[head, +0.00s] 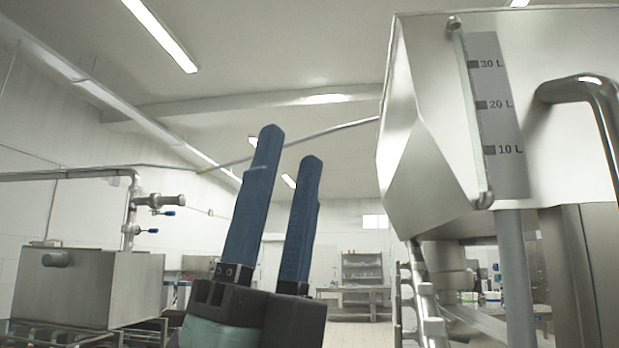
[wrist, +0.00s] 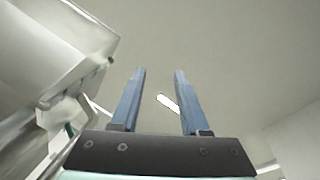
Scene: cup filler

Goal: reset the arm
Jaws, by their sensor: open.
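My gripper (head: 288,145) points upward in the lower middle of the head view, with two blue fingers on a dark body. The fingers stand apart with nothing between them. In the wrist view my gripper (wrist: 160,75) is also open and empty, with the ceiling behind it. The cup filler (head: 430,130), a large steel hopper with a litre scale (head: 497,115), stands right of my gripper and apart from it in the head view. It seems to be the pale metal body (wrist: 50,60) at the left of the wrist view.
A steel tank (head: 85,285) with pipes and blue-handled valves stands at the left. A bent metal pipe (head: 590,95) is at the right edge. A shelf (head: 362,270) and a table stand far back. The air around the fingers looks clear.

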